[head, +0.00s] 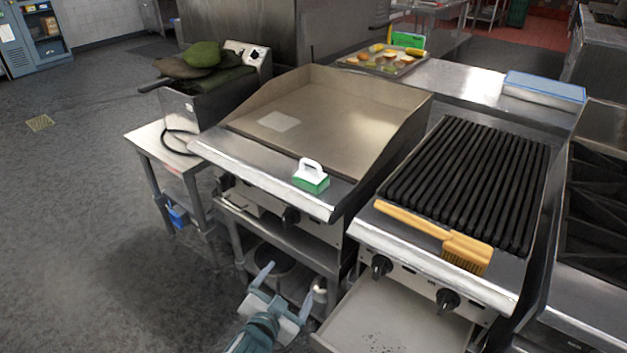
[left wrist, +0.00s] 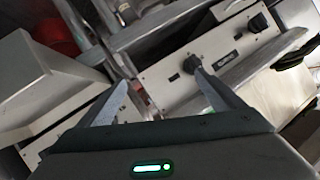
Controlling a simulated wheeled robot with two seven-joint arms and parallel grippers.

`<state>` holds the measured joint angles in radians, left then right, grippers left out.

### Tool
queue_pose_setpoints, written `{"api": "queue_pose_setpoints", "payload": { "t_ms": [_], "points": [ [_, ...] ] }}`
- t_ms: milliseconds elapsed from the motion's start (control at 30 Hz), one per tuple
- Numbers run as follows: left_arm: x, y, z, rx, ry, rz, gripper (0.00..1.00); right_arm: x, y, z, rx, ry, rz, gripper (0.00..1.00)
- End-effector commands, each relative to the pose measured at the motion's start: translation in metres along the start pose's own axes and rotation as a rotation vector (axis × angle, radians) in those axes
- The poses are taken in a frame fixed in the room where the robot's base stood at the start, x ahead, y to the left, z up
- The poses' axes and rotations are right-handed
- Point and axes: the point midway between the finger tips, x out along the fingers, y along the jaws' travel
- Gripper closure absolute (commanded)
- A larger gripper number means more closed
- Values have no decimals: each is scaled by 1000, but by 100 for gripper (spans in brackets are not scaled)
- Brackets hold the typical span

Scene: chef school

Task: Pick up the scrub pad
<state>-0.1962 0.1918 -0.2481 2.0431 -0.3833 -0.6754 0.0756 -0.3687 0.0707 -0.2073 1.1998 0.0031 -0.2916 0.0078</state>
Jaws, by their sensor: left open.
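The scrub pad (head: 311,177) has a white handle on top and a green base. It rests upright on the front steel ledge of the flat griddle (head: 330,110) in the head view. My left gripper (head: 284,289) is open and empty, low in front of the griddle stand, below and nearer than the pad and apart from it. In the left wrist view the open fingers (left wrist: 163,92) point at the griddle's front panel and knobs; the pad does not show clearly there. My right gripper is not in view.
A grill (head: 478,180) with a wooden-handled brush (head: 467,250) on its ledge stands to the right. An open drawer-like tray (head: 395,325) juts out below it. A fryer (head: 215,95) stands left. A food tray (head: 383,62) lies behind. Floor at left is clear.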

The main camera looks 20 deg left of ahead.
Motion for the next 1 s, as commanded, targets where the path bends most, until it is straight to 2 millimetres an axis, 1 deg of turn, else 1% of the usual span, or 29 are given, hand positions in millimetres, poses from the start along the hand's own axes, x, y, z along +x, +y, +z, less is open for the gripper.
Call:
{"api": "queue_pose_setpoints", "payload": {
  "t_ms": [33, 167, 200, 267, 300, 367, 400, 467, 500, 567, 600, 700, 800, 833, 900, 1000],
  "points": [
    [6, -7, -19, 21, 51, -16, 12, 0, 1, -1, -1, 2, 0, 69],
    [15, -20, -68, 83, 190, -53, 12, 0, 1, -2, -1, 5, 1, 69],
    [18, -24, -85, 104, 237, -65, 12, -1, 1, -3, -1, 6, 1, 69],
    [20, -30, -112, 142, 316, -84, 12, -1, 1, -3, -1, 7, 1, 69],
    [21, -34, -132, 170, 372, -95, 12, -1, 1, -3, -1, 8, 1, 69],
    [20, -38, -166, 223, 469, -114, 12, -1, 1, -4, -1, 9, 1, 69],
    [19, -40, -190, 264, 542, -125, 12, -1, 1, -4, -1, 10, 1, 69],
    [16, -40, -226, 335, 657, -138, 12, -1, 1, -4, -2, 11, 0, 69],
    [11, -39, -251, 388, 737, -145, 12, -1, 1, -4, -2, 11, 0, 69],
    [3, -34, -285, 476, 857, -150, 12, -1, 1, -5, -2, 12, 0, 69],
    [-4, -29, -307, 538, 938, -150, 12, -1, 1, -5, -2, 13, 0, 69],
    [-22, -12, -353, 716, 1132, -137, 12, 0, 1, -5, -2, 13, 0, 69],
    [-37, 10, -383, 911, 1301, -101, 12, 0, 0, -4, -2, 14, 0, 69],
    [-41, 16, -389, 975, 1345, -87, 12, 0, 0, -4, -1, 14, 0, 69],
    [-47, 31, -398, 1126, 1438, -43, 12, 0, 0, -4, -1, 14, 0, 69],
    [-48, 46, -401, 1359, 1534, 36, 12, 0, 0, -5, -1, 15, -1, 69]
  ]
}}
